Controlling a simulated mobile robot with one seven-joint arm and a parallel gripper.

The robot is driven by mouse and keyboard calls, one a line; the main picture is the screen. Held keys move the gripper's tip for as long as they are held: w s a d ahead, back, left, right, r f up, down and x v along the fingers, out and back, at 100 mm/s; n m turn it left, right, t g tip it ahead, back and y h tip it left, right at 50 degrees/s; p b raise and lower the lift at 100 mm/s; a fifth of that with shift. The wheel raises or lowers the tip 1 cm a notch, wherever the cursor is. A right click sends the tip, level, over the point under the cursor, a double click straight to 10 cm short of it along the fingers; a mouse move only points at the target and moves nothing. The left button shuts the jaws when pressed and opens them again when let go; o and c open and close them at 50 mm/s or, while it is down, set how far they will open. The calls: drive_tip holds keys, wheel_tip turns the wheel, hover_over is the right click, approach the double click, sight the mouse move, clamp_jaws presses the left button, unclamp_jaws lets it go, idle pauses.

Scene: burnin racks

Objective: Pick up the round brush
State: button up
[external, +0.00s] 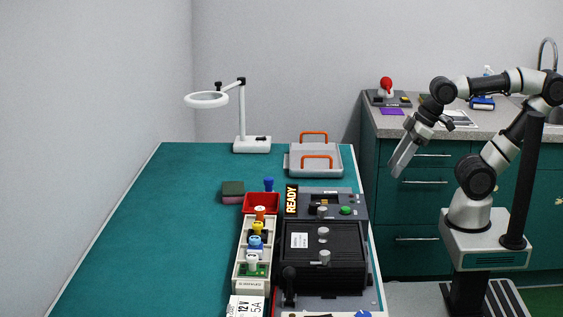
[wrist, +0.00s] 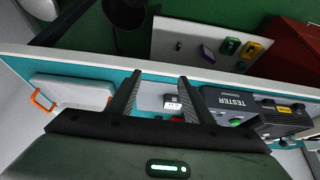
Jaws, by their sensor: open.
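I cannot pick out a round brush for certain in either view. A small blue-based item (external: 482,103) lies on the grey counter near the sink, too small to identify. My gripper (external: 397,170) hangs in the air in front of the counter's drawers, right of the green-topped table (external: 150,215). In the wrist view my gripper (wrist: 160,77) has its two dark fingers spread apart with nothing held between them. Beyond them are the table's edge and part of the tester.
A black tester (external: 325,255), a row of coloured-topped parts in a pale rack (external: 240,262), a red bin (external: 261,203), a grey tray with orange handles (external: 315,160) and a ring lamp (external: 240,118) stand on the table. Its left side is clear.

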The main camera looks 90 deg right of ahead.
drive_tip(key=w+a+r+m+g+h+p, duration=0.1)
drive_tip(key=w+a+r+m+p, duration=0.2)
drive_tip(key=w, duration=0.5)
drive_tip(key=w+r+m+g+p, duration=0.1)
drive_tip(key=w+r+m+p, duration=0.1)
drive_tip(key=w+r+p, duration=0.5)
drive_tip(key=w+a+r+m+g+h+p, duration=0.1)
drive_tip(key=w+a+r+m+p, duration=0.15)
drive_tip(key=w, duration=0.65)
drive_tip(key=m+h+p, duration=0.2)
drive_tip(key=m+p, duration=0.1)
drive_tip(key=p, duration=0.2)
approach(271, 179)
drive_tip(key=x, duration=0.2)
drive_tip(key=b+x, duration=0.1)
drive_tip(key=x, duration=0.4)
drive_tip(key=shift+s+d, duration=0.1)
drive_tip(key=shift+s, duration=0.15)
drive_tip(key=shift+w+x, duration=0.15)
drive_tip(key=shift+x, duration=1.25)
drive_tip(key=shift+w+x, duration=0.1)
drive_tip(key=shift+x, duration=1.3)
drive_tip(key=c, duration=1.1)
